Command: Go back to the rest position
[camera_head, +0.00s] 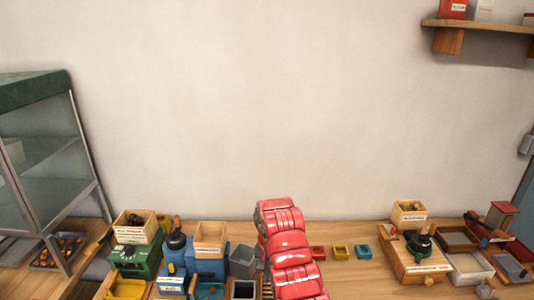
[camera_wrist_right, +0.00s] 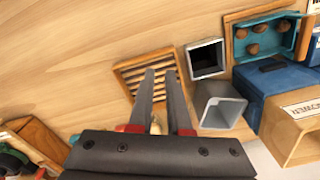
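My right gripper (camera_wrist_right: 158,72) shows in the right wrist view. Its two dark fingers are apart, with a gap at the tips, and point over a wooden slatted rack (camera_wrist_right: 128,70). A small pale thing (camera_wrist_right: 155,126) shows between the finger bases; I cannot tell what it is or whether it is touched. In the head view a red arm of mine rises from the bottom middle over the bench, and its gripper is hidden. My left gripper is in neither view.
Left of the arm are grey containers (camera_head: 242,261), a blue machine (camera_head: 205,268) with a wooden box (camera_head: 210,238), and a green machine (camera_head: 135,261). Small coloured dishes (camera_head: 341,252) lie to its right, then a wooden press (camera_head: 412,262). A glass cabinet (camera_head: 48,150) stands far left.

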